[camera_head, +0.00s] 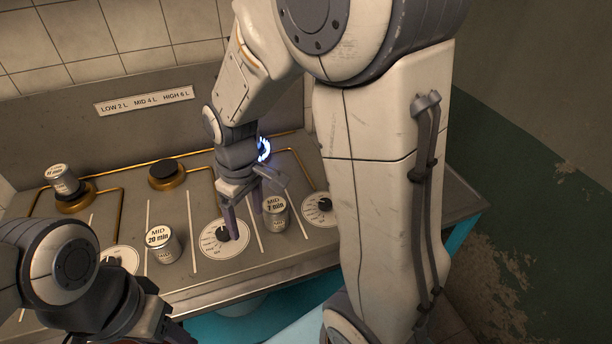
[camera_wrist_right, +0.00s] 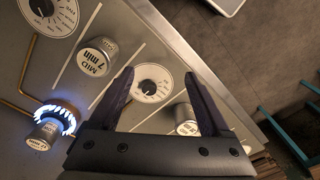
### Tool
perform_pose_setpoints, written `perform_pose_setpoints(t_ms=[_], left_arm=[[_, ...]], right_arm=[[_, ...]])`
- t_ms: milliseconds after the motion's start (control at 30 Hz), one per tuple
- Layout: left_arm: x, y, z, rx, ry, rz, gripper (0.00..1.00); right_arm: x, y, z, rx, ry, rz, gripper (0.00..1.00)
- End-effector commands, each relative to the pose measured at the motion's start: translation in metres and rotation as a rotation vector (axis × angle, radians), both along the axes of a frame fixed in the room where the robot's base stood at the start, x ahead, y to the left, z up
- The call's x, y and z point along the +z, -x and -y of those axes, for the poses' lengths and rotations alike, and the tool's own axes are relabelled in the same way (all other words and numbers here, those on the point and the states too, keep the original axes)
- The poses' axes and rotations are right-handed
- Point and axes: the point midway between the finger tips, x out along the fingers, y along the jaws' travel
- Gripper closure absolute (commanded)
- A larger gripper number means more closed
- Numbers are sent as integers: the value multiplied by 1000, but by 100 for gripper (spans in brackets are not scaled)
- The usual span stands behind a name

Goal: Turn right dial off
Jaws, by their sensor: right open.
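The right dial (camera_head: 320,205) is a black knob on a white round scale at the counter's right; it also shows at the upper left of the wrist view (camera_wrist_right: 45,12). The middle dial (camera_head: 224,236) also shows in the wrist view (camera_wrist_right: 150,86). My right gripper (camera_head: 243,205) points down above the middle dial, left of the right dial. In the wrist view its open fingers (camera_wrist_right: 163,88) appear on either side of the middle dial, with nothing held. The left dial (camera_head: 120,258) is partly hidden by my left arm. My left gripper (camera_head: 150,315) is low at the left, its fingers unclear.
A "MID 7 min" can (camera_head: 275,214) stands between the right and middle dials. A "MID 20 min" can (camera_head: 162,246) stands left of the middle dial. A blue flame (camera_head: 264,149) burns at the right burner. Another can (camera_head: 61,178) sits on the left burner; the middle burner (camera_head: 166,172) is bare.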

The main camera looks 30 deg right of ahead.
Motion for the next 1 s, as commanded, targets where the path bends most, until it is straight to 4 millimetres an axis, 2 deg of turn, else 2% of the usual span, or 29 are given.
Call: perform_pose_setpoints(t_ms=[33,100,200,300,400,500,667,1000], left_arm=[[22,0,0,0,0,0,50],[35,0,0,0,0,0,50],[50,0,0,0,0,0,50],[61,0,0,0,0,0,50],[66,0,0,0,0,0,50],[68,0,0,0,0,0,50],[71,0,0,0,0,0,50],[83,0,0,1,0,0,50]], right_arm=[[7,-20,36,-53,7,-12,19],[2,-40,81,-91,16,-16,19],[-10,-54,143,-138,23,-22,19],[-22,-55,192,-171,28,-27,19],[-31,-52,224,-190,31,-29,19],[-38,-49,239,-198,32,-31,19],[-55,-48,242,-197,31,-35,19],[-116,-48,241,-197,31,-34,19]])
